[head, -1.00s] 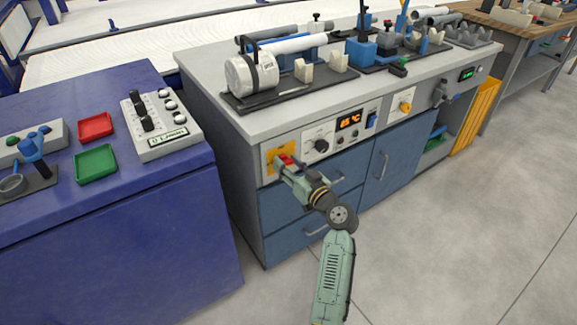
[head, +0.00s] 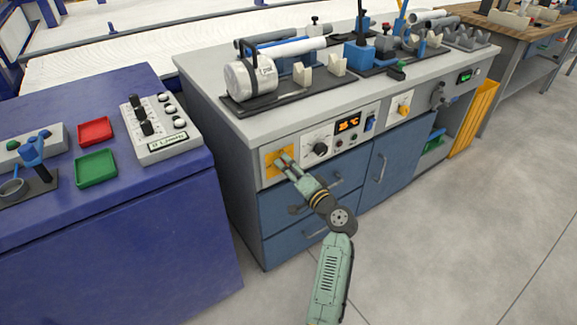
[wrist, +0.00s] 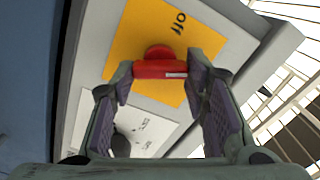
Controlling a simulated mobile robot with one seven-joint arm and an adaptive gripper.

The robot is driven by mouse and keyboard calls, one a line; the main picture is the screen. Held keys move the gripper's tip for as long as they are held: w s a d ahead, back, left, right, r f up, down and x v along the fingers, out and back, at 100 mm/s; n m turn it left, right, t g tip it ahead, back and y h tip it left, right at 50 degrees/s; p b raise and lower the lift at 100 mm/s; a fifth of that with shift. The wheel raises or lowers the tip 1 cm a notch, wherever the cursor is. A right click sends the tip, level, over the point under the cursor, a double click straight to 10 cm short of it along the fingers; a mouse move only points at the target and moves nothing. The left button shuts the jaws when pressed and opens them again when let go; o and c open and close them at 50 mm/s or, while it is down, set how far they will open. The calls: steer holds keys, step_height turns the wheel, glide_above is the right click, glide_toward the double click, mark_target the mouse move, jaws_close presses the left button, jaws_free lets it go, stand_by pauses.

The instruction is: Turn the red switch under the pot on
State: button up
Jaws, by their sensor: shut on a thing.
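The red switch (wrist: 160,70) sits on a yellow plate (wrist: 205,40) in the wrist view, with the word "off" printed on the plate beyond it. Its red bar lies crosswise in that view, with a pale mark near its right end. My gripper (head: 284,160) is at the yellow plate on the front left of the bench, shut on the red switch with one finger at each end of the bar. In the head view the fingers hide the switch.
Blue drawers (head: 285,210) lie below. A blue table (head: 110,235) stands at the left. The floor (head: 430,240) at the right is clear.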

steer(key=m+p, duration=0.2)
steer(key=m, duration=0.3)
steer(key=shift+f, duration=0.1)
steer(key=shift+m, duration=0.3)
stand_by(0.4)
steer(key=o, duration=1.1)
steer(key=shift+o, duration=0.2)
steer(key=shift+d, duration=0.1)
steer(key=v, duration=1.2)
